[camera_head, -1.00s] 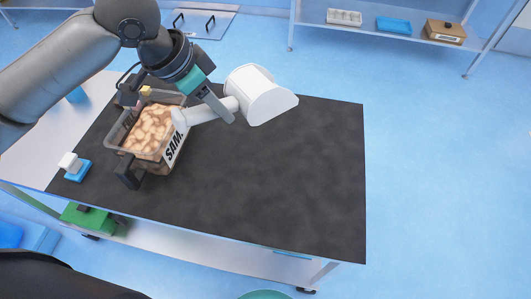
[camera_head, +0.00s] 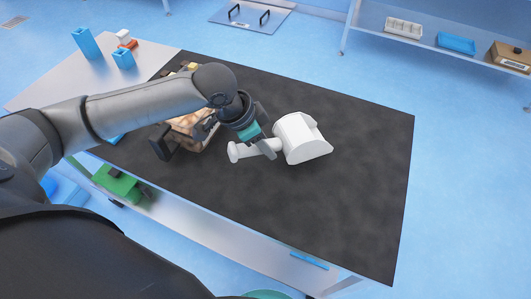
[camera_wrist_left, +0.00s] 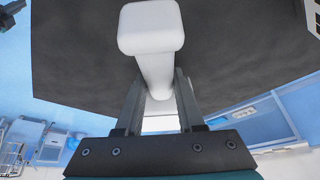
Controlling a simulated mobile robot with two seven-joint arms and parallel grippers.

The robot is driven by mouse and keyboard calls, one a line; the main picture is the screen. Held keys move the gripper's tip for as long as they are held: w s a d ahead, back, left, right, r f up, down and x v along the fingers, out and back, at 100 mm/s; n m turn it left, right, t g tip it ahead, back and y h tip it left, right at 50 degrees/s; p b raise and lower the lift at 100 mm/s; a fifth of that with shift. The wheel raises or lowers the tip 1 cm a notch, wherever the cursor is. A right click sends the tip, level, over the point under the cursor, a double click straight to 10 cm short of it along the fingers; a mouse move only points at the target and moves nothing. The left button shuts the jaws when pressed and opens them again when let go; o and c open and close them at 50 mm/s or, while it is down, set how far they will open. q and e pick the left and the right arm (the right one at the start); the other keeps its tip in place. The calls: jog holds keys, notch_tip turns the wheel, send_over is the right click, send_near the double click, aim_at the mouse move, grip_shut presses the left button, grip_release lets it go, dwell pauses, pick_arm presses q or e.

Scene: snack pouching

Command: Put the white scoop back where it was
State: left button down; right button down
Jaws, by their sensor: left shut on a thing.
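The white scoop (camera_head: 302,138) is over the black mat (camera_head: 340,205), right of the snack bin (camera_head: 190,122). My left gripper (camera_head: 265,147) is shut on the scoop's handle, between its knob end and the wide scoop head. In the left wrist view the handle (camera_wrist_left: 155,70) runs between the two fingers (camera_wrist_left: 158,105). I cannot tell whether the scoop touches the mat. My left arm hides much of the bin and its snacks. My right gripper is not in view.
Blue holders (camera_head: 86,42) stand on the pale table part at the back left. A shelf (camera_head: 375,30) with a white rack (camera_head: 404,27), a blue tray (camera_head: 456,43) and a brown box (camera_head: 510,56) is at the back right. The mat's right half is clear.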

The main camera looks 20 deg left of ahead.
pick_arm(q)
notch_tip(320, 180, down, 4)
jog(key=shift+r+b, duration=0.25)
jog(key=shift+b, duration=0.15)
jog(key=shift+r, duration=0.1)
jog(key=c, duration=0.5)
grip_release()
jog(key=p+v, duration=0.3)
jog(key=v, duration=0.9)
jog(key=shift+s, duration=0.1)
